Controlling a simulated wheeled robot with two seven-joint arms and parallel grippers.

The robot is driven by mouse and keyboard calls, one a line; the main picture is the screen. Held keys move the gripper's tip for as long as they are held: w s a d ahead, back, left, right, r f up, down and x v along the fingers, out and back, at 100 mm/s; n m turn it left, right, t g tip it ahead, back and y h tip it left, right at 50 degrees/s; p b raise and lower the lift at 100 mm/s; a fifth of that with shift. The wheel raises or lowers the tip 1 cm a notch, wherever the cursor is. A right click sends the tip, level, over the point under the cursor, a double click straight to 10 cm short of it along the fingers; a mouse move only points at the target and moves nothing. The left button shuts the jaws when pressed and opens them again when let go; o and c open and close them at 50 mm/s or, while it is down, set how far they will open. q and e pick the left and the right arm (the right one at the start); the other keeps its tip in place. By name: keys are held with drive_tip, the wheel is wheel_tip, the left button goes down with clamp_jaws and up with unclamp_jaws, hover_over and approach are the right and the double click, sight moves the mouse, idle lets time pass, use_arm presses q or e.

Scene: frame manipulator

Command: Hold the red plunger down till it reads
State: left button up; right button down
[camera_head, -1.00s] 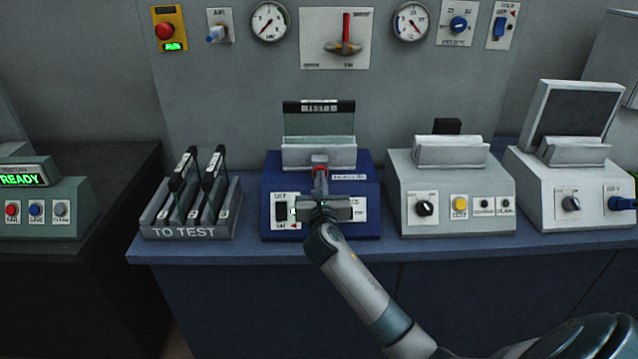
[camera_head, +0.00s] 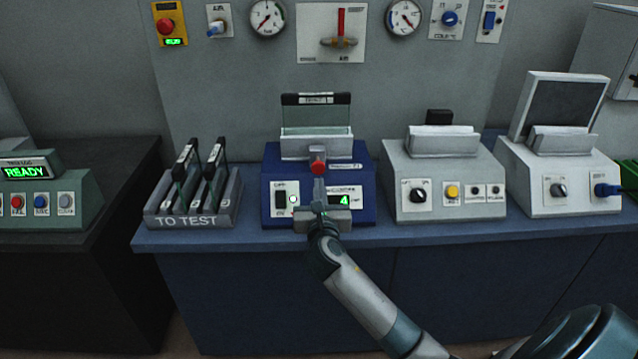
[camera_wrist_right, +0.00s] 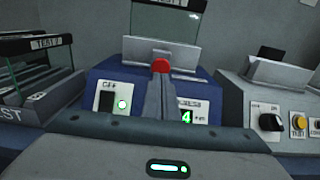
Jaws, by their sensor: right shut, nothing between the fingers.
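The blue instrument (camera_head: 265,190) stands at the middle of the bench with a glass plate labelled TEST (camera_head: 316,113) upright in its slot. The red plunger (camera_head: 318,166) is on its top front edge. It also shows in the right wrist view (camera_wrist_right: 160,65). The green display (camera_head: 344,200) reads 4, and a small light by the switch is lit. My right gripper (camera_head: 319,185) is shut and empty, its fingertips at the plunger's near side. I cannot tell whether they touch it. My left gripper is not in view.
A TO TEST rack (camera_head: 190,212) with framed plates stands left of the blue instrument. A grey instrument (camera_head: 455,170) and a white one with a dark screen (camera_head: 560,150) stand to the right. A READY box (camera_head: 60,200) sits at far left. Gauges and controls line the back panel.

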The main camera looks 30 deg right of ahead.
drive_tip(key=shift+b+v, duration=0.4)
drive_tip(key=shift+v, duration=2.25)
drive_tip(key=shift+f, duration=0.1)
